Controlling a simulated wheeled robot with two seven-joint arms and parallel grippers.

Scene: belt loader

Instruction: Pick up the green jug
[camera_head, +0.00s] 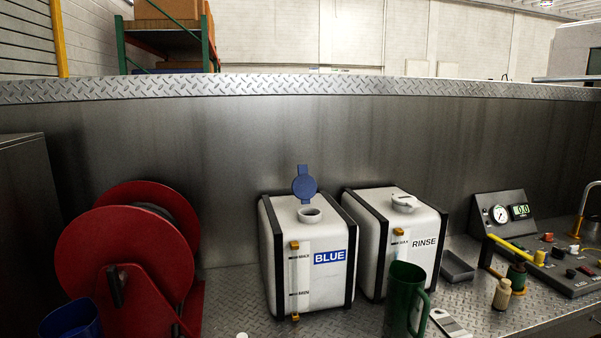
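The green jug (404,299) stands upright at the front of the metal deck, before the white tank labelled RINSE. Its open mouth faces up and its handle is on the right side. Its base is cut off by the bottom edge of the view. Neither of my grippers shows in the head view, and nothing is seen touching the jug.
A white BLUE tank (320,282) with its blue lid open and the RINSE tank (424,227) stand behind the jug. A red hose reel (125,255) and blue container (71,320) are left. A control panel (560,262) and small bottle (502,295) are right.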

